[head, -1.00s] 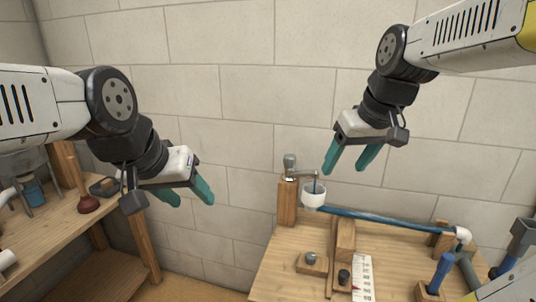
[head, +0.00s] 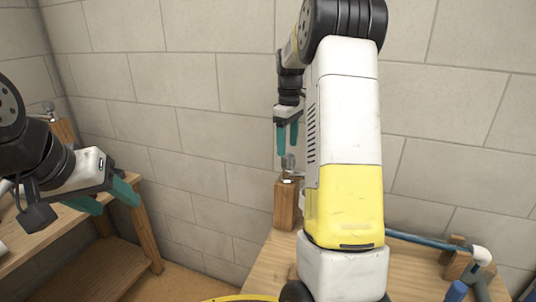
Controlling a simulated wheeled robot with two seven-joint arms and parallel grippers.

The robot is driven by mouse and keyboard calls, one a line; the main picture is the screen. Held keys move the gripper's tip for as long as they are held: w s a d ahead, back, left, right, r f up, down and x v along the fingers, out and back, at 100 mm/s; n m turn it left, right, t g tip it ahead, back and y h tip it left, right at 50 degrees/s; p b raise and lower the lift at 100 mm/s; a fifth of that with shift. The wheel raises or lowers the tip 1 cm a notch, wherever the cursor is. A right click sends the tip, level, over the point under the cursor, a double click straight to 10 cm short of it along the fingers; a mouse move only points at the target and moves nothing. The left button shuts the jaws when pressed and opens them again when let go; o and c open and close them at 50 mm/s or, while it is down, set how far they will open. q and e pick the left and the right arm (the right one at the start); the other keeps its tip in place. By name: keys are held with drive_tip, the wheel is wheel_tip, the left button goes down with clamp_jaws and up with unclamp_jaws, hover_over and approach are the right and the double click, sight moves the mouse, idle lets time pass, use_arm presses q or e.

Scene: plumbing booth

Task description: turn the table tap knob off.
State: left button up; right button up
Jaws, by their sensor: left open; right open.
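The table tap (head: 288,166) stands on a wooden post (head: 286,204) at the back left of the right-hand table. Its grey knob is on top; the spout and the white cup under it are mostly hidden behind my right arm. My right gripper (head: 287,142) is open, its teal fingers pointing down just above the tap knob. In this view the fingertips are near the knob's top, but I cannot tell whether they touch. My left gripper (head: 112,202) is open and empty at the left, in front of the left bench and away from the tap.
My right arm covers the middle of the table (head: 262,272). A blue pipe (head: 420,240) runs along the table's back to a white elbow (head: 482,256). A wooden bench (head: 62,232) stands at the left. A block wall is close behind the tap.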

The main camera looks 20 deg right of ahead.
sight(289, 154)
wheel_tip(289, 154, down, 5)
idle(0.3)
drive_tip(key=c, duration=1.4)
drive_tip(key=shift+m, duration=0.3)
drive_tip(key=m, duration=0.6)
drive_tip(key=shift+d+m, duration=0.15)
drive_tip(key=shift+m, duration=0.15)
drive_tip(key=m, duration=0.5)
drive_tip(key=shift+d+m, duration=0.1)
drive_tip(key=shift+m, duration=0.6)
